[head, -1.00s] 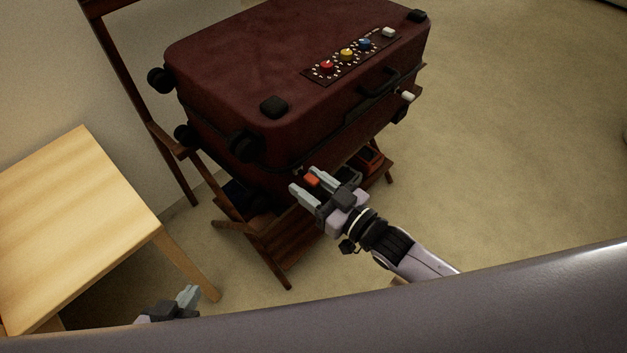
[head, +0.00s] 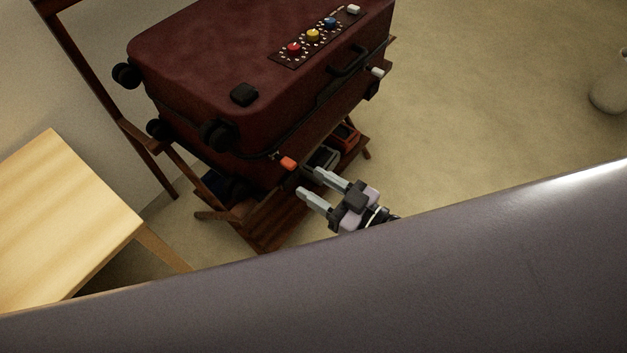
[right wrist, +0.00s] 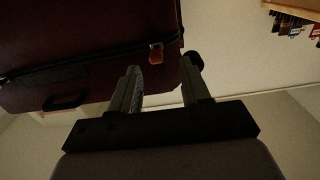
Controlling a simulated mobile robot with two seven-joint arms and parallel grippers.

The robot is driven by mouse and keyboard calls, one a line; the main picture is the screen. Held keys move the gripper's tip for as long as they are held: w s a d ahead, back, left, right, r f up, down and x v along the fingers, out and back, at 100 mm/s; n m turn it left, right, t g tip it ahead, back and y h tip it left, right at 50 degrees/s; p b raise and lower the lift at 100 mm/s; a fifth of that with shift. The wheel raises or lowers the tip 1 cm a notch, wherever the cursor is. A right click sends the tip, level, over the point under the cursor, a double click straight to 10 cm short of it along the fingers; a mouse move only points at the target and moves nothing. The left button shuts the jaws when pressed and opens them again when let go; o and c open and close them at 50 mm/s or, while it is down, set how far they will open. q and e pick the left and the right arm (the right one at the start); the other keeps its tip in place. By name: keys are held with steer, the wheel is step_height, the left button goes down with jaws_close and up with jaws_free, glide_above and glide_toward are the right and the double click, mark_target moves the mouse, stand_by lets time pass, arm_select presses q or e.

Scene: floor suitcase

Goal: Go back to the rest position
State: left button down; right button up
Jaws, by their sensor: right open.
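My right gripper (head: 309,183) is open and empty. In the head view it is in front of the lower shelf, below and right of the orange zipper pull (head: 288,163), and apart from it. The dark red suitcase (head: 215,65) rests on the wooden rack. In the right wrist view the two fingers (right wrist: 162,72) stand apart with nothing between them. The suitcase (right wrist: 80,30) and the orange pull (right wrist: 156,54) show beyond them. My left gripper is out of view.
A pale wooden table (head: 70,215) stands at the left. The wooden rack (head: 265,235) has a lower shelf with several items, partly hidden. A pale vase (head: 610,88) stands at the far right. The floor right of the suitcase is clear. My own grey body covers the bottom.

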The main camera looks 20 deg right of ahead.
stand_by(0.4)
steer(key=s+d+f+m+g+h, duration=0.4)
steer(key=s+d+f+m+h, duration=0.25)
steer(key=s+d+h, duration=0.35)
step_height(320, 180, up, 14)
steer(key=s+n+y+p, duration=0.1)
steer(key=p, duration=1.6)
steer(key=shift+a+r, duration=0.15)
